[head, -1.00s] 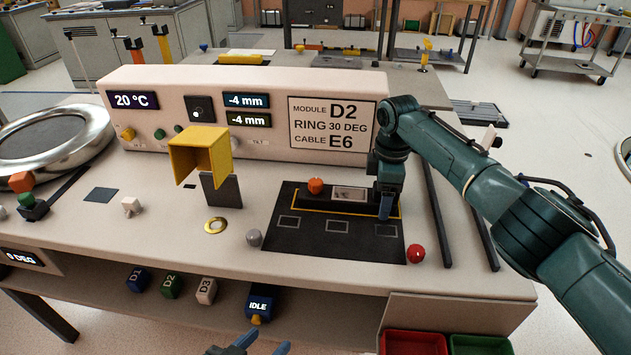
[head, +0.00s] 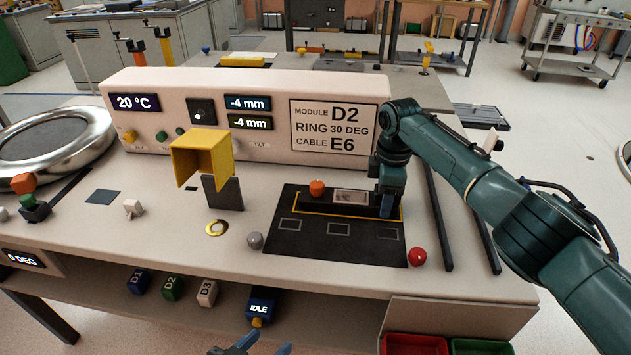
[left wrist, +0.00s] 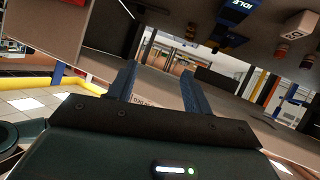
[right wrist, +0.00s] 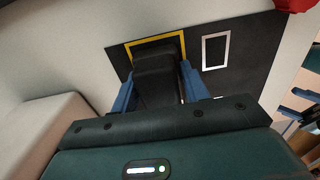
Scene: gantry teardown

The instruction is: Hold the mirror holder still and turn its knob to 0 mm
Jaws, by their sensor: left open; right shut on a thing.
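The mirror holder appears to be the low black block (head: 322,204) inside the yellow outline on the dark mat, with a pale plate on top. An orange knob (head: 317,187) stands at its left end. My right gripper (head: 387,208) points down at the block's right end. In the right wrist view its blue fingers are shut on the black block (right wrist: 156,75), one on each side. My left gripper (head: 264,346) is open and empty at the bottom of the head view, low in front of the bench. Its spread fingers also show in the left wrist view (left wrist: 158,88).
Two displays on the white console (head: 180,97) read -4 mm. A yellow hood (head: 203,155) stands left of the mat (head: 335,250). A grey ball (head: 255,240) and a red ball (head: 417,257) sit by the mat's front corners. An IDLE box (head: 262,306) hangs below the bench edge.

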